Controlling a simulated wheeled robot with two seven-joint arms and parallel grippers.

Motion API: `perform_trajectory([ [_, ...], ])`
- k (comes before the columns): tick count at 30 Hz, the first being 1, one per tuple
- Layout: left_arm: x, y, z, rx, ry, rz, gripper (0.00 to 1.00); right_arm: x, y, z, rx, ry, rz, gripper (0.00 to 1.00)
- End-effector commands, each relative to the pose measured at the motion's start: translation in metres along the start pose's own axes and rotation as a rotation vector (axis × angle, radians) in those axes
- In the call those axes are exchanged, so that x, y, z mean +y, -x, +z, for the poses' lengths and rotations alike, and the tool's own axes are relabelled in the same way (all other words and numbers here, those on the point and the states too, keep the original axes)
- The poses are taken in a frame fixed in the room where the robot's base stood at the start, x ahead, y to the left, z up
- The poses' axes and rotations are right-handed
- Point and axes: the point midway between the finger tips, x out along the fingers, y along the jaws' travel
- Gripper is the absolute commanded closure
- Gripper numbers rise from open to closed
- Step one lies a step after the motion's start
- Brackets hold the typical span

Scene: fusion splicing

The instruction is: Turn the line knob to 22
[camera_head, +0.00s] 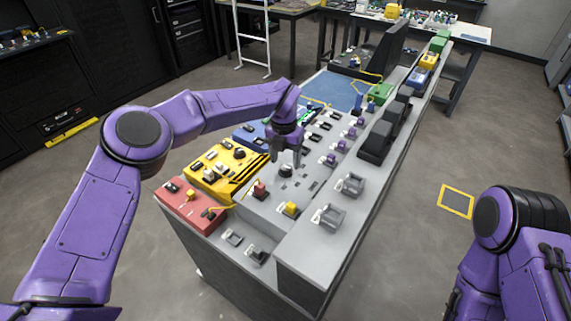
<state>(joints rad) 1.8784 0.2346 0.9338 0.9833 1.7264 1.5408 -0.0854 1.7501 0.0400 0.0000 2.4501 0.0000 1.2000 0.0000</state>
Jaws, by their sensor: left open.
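My left gripper (286,158) points down over the grey console (262,208). Its two fingers are apart, with nothing seen between them.
Left of the knob are a yellow panel (222,172) and a red panel (190,205). Grey holders (329,218) and dark boxes (377,142) line the raised right side.

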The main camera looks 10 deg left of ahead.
Motion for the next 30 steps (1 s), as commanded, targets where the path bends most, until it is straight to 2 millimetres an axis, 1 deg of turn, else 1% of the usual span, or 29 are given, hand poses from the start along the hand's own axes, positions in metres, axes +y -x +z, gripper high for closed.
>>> perform_trajectory([
  [1, 0.000, 0.010, 0.001, -0.006, 0.000, 0.000, 0.37, -0.001, -0.007, 0.003, 0.000, 0.000, 0.000, 0.57],
  [3, 0.000, 0.027, 0.001, -0.006, 0.001, 0.000, 0.37, -0.001, -0.012, 0.005, 0.000, 0.000, 0.000, 0.57],
  [6, 0.000, 0.050, 0.001, -0.004, 0.001, 0.000, 0.37, -0.001, -0.015, 0.006, 0.000, 0.000, 0.000, 0.57],
  [9, 0.001, 0.068, 0.001, -0.004, 0.000, 0.001, 0.37, -0.002, -0.017, 0.007, 0.000, 0.000, 0.000, 0.57],
  [12, 0.001, 0.079, 0.000, -0.003, 0.001, 0.001, 0.37, -0.002, -0.018, 0.007, 0.000, 0.000, 0.000, 0.57],
  [14, 0.001, 0.081, 0.000, -0.002, 0.000, 0.000, 0.37, -0.002, -0.018, 0.007, 0.000, 0.000, 0.000, 0.57],
  [25, 0.000, 0.082, 0.000, -0.001, 0.000, 0.000, 0.37, -0.002, -0.017, 0.007, 0.000, 0.000, 0.000, 0.57],
  [26, 0.000, 0.084, 0.000, -0.001, 0.000, 0.000, 0.37, -0.001, -0.015, 0.006, 0.000, 0.000, 0.000, 0.57],
  [28, 0.000, 0.094, 0.000, -0.002, 0.000, 0.000, 0.37, 0.000, -0.006, 0.002, 0.000, 0.000, 0.000, 0.57],
  [30, -0.001, 0.110, 0.000, -0.002, 0.000, 0.000, 0.37, 0.001, 0.009, -0.004, 0.000, 0.000, 0.000, 0.57],
])
